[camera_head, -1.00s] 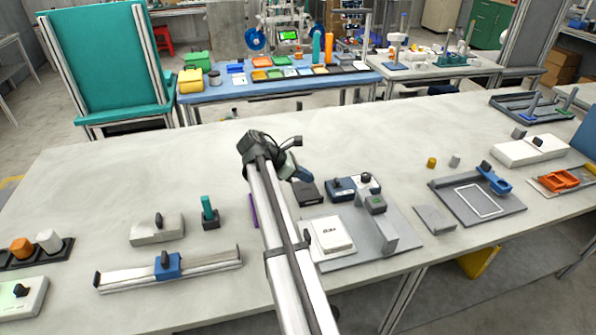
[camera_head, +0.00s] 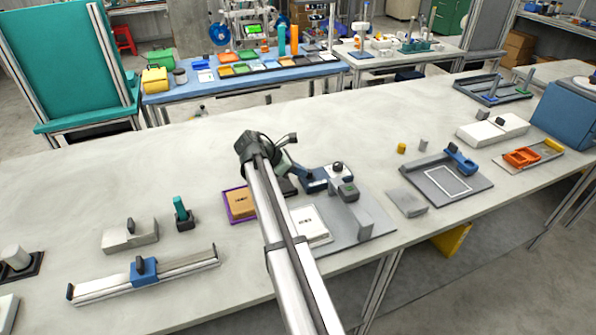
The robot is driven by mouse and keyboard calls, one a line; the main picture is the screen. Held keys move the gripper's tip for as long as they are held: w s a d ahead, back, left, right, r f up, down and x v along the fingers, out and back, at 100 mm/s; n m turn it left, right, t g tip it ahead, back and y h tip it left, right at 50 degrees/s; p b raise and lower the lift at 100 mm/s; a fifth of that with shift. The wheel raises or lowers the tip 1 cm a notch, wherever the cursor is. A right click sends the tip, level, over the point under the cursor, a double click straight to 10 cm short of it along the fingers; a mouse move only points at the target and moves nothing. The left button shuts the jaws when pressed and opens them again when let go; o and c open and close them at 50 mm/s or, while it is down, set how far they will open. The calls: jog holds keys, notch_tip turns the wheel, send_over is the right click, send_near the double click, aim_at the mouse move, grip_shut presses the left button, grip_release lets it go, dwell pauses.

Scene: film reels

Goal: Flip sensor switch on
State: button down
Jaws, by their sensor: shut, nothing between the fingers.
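A dark blue box (camera_head: 318,184) with a dark round knob on a light base (camera_head: 337,167) stands at the back of a grey plate (camera_head: 375,223). On the same plate is a grey stand with a dark grey-green block on top (camera_head: 348,191). I cannot tell from any label which part is the sensor switch. My gripper (camera_head: 304,176) is at the left end of the blue box, pointing right and down. Its fingers are small and dark here; they look shut and empty. I cannot tell whether they touch the box. My arm hides the plate's left part.
A white labelled box (camera_head: 311,224) lies on the plate beside my arm. An orange-brown box (camera_head: 240,203) on a purple tray is left of my arm. A grey block (camera_head: 407,202) and a grey tray (camera_head: 447,180) lie right. The table behind my gripper is clear.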

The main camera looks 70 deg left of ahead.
jog(key=shift+w, duration=1.3)
jog(key=s, duration=0.4)
jog(key=shift+s, duration=0.35)
jog(key=v, duration=1)
